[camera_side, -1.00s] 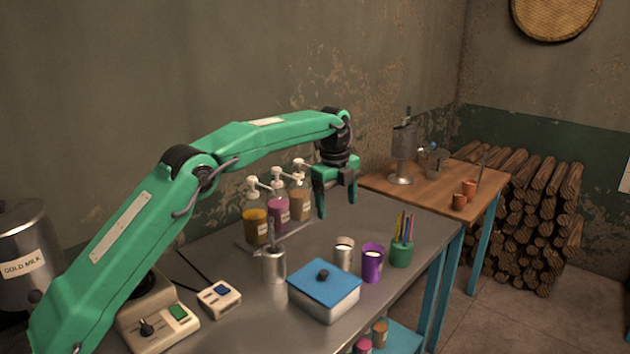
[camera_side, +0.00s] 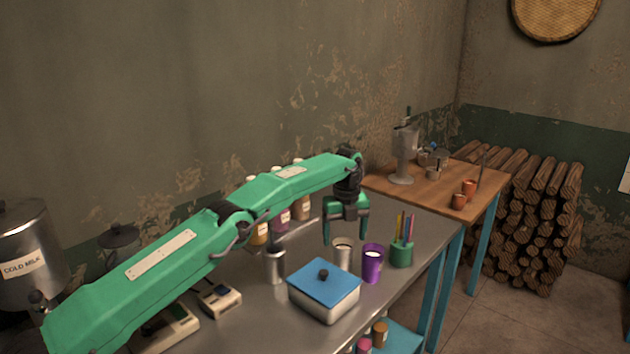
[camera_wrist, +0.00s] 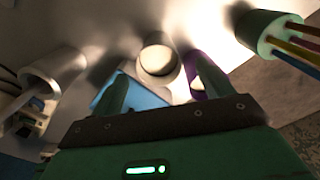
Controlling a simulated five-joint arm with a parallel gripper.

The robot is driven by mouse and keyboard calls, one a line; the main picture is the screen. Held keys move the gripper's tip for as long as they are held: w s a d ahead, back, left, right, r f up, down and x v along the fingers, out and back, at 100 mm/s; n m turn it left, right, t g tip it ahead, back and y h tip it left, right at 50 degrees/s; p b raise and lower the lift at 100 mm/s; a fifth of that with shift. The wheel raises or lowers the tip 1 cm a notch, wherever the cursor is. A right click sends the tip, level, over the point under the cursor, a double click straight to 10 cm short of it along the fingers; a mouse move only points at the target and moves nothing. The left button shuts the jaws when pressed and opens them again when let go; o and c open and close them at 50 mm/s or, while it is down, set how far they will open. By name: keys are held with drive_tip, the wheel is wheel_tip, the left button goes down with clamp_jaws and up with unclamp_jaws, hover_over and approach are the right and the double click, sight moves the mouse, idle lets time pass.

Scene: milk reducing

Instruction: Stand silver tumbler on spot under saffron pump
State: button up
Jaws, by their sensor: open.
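The silver tumbler (camera_side: 343,257) stands upright on the grey table, with something pale inside, just left of a purple tumbler (camera_side: 372,267). In the wrist view the silver tumbler (camera_wrist: 158,68) lies ahead, between the fingertips. My gripper (camera_side: 345,232) is open and empty, pointing down just above and around the silver tumbler's top; I cannot tell whether it touches. The wrist view shows both fingers of my gripper (camera_wrist: 163,88) apart. The pump bottles stand behind my arm, partly hidden: a yellow one (camera_side: 259,234) at left, then a pink and a brown one. The spot under the saffron pump is hidden.
A blue-lidded box (camera_side: 323,292) stands close in front of the tumblers. A silver canister (camera_side: 275,266) is at left, a green pen cup (camera_side: 401,253) at right. A wooden side table (camera_side: 440,187) holds cups behind. Bare table lies right of the bottles.

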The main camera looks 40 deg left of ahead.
sight(343, 256)
drive_tip(key=shift+f, duration=1.15)
drive_tip(key=shift+f, duration=2.6)
drive_tip(key=c, duration=1.3)
drive_tip(key=shift+r, duration=0.1)
wheel_tip(343, 256, up, 10)
